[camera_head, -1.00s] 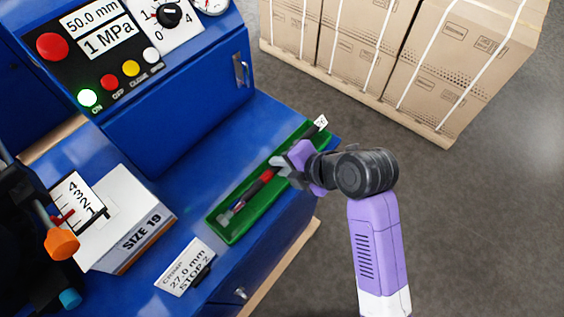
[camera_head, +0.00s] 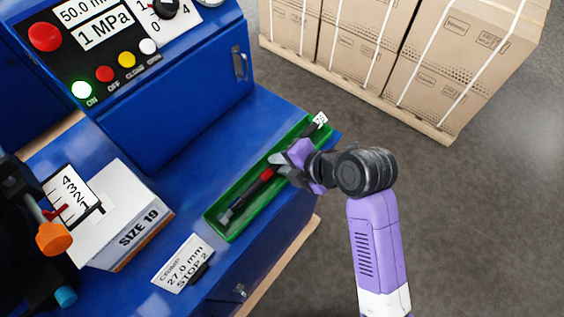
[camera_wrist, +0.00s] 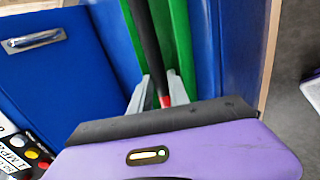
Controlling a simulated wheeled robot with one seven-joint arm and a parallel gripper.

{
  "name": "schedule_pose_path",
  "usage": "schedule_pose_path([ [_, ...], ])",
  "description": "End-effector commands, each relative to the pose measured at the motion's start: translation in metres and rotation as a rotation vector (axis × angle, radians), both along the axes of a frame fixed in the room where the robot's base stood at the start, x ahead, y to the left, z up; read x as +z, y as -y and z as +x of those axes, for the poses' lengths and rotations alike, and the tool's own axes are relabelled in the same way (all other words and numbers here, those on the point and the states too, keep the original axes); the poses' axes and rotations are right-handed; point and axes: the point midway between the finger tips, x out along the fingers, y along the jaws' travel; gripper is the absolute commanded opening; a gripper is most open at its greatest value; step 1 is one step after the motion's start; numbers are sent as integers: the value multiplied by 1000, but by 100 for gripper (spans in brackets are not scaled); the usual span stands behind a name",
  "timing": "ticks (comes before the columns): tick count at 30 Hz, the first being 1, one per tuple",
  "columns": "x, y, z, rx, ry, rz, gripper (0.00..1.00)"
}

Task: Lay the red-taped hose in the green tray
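The dark hose with red tape (camera_head: 266,174) lies lengthwise in the long green tray (camera_head: 213,219). Its metal fitting is at the tray's near-left end. The other end, by a small white tag, reaches the far rim; I cannot tell whether it rests on it. My gripper (camera_head: 279,164) is low over the tray, just beyond the red tape. In the wrist view the hose (camera_wrist: 146,38) runs between my two grey fingers (camera_wrist: 160,88), with a little green tray showing between them, so they look open around it. The red tape is partly hidden there by my gripper body.
The tray sits on a blue machine bench, near its right edge. A white SIZE 19 box (camera_head: 135,220) and a CRIMP card (camera_head: 183,264) stand to the left. The control panel (camera_head: 95,45) rises behind. Strapped cartons (camera_head: 400,60) stand on the floor behind right.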

Motion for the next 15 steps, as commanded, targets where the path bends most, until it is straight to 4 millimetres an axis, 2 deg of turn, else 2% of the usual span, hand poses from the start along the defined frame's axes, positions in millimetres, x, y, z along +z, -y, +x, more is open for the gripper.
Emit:
schedule_pose_path([
  [1, -2, 1, -1, 0, -4, -3, 38],
  [2, -2, 1, -1, -1, -5, -3, 44],
  [15, -7, 2, -3, -1, -15, -9, 44],
])
